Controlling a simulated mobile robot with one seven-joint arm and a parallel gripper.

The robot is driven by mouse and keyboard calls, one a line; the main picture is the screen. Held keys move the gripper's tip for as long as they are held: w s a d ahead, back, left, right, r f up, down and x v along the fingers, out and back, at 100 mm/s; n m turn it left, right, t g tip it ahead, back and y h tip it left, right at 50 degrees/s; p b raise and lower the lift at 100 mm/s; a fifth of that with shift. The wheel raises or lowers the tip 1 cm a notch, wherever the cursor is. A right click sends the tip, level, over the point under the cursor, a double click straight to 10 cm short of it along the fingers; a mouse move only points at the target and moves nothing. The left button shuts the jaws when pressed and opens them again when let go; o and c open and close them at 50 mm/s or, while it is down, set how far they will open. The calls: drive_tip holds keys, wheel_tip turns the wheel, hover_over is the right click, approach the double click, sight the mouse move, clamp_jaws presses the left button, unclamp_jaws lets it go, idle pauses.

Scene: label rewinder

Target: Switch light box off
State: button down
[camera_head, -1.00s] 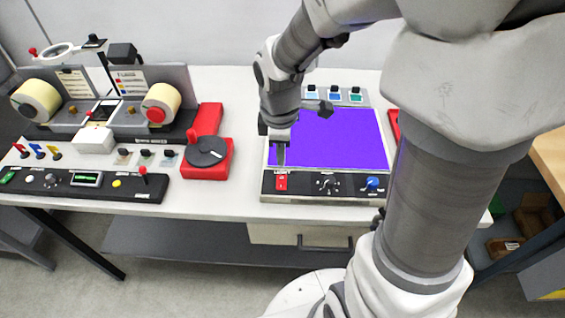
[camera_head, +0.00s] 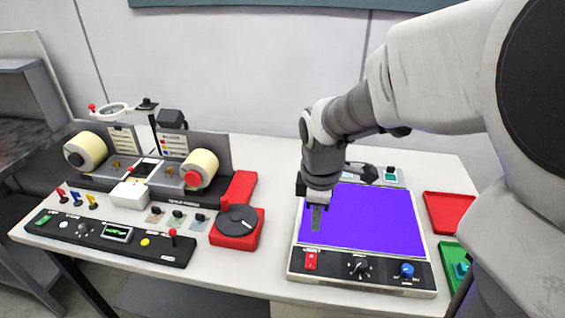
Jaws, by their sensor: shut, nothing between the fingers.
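The light box (camera_head: 432,272) stands on the right part of the table. Its screen (camera_head: 375,222) glows blue-violet. On its dark front panel are a red rocker switch (camera_head: 311,261) at the left, a black knob (camera_head: 359,267) in the middle and a blue knob (camera_head: 406,270) at the right. My gripper (camera_head: 316,228) is shut and empty, pointing down over the front left part of the screen. Its tip appears a short way behind the red switch, apart from it. My gripper and arm hide the screen's back left corner.
A rewinder with two label rolls (camera_head: 201,168) stands at the left, with a black control panel (camera_head: 110,238) in front. A red base with a black dial (camera_head: 237,222) sits left of the light box. Red (camera_head: 447,209) and green (camera_head: 449,254) trays lie to its right.

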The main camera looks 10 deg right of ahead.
sight(312, 257)
drive_tip(key=shift+w+d+r, duration=0.1)
drive_tip(key=shift+w, duration=0.25)
drive_tip(key=f, duration=0.4)
drive_tip(key=w+f+b, duration=0.1)
drive_tip(key=f, duration=0.7)
drive_tip(key=shift+w+d+f, duration=0.2)
drive_tip(key=shift+d+f, duration=0.05)
drive_tip(key=shift+f, duration=0.15)
drive_tip(key=shift+w+f, duration=0.1)
drive_tip(key=shift+f, duration=0.5)
drive_tip(key=shift+f+b, duration=0.3)
drive_tip(key=shift+b, duration=0.25)
drive_tip(key=shift+r, duration=0.1)
